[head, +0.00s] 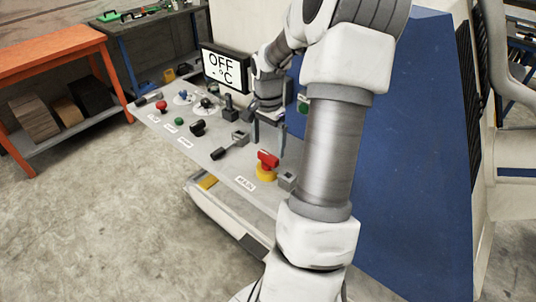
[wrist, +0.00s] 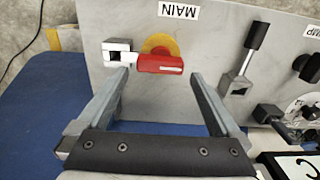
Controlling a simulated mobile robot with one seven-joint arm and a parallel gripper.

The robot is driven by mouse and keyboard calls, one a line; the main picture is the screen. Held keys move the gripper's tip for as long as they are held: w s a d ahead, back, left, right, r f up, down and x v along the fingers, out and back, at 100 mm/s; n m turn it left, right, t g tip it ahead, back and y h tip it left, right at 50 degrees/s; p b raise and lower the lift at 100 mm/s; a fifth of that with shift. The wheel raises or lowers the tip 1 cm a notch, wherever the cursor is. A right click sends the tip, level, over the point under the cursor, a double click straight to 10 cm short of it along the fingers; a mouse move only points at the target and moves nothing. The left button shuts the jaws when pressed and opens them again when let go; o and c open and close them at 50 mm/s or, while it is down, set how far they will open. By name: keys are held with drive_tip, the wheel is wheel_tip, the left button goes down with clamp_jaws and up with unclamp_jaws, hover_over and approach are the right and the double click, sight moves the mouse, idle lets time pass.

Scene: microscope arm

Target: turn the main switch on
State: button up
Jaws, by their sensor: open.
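The main switch is a red handle (head: 268,158) on a round yellow base (head: 265,173), beside a "MAIN" label (head: 245,184) on the grey panel. In the wrist view the red handle (wrist: 160,63) lies sideways across the picture, its yellow base (wrist: 160,45) partly hidden behind it. My gripper (head: 269,138) is open above the switch. In the wrist view my gripper (wrist: 160,75) has one finger toward each end of the handle, with a gap between them. I cannot tell whether either finger touches it. The display (head: 224,69) reads "OFF °C".
A small grey block (wrist: 117,50) sits close beside the switch, near the left finger. A black lever (wrist: 250,52) stands to the right in the wrist view. Several knobs and buttons (head: 179,121) fill the panel's far part. A blue cabinet side (head: 415,150) stands to the right.

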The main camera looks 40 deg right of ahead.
sight(268, 154)
drive_tip(key=shift+f, duration=2.3)
drive_tip(key=shift+c, duration=0.2)
clamp_jaws()
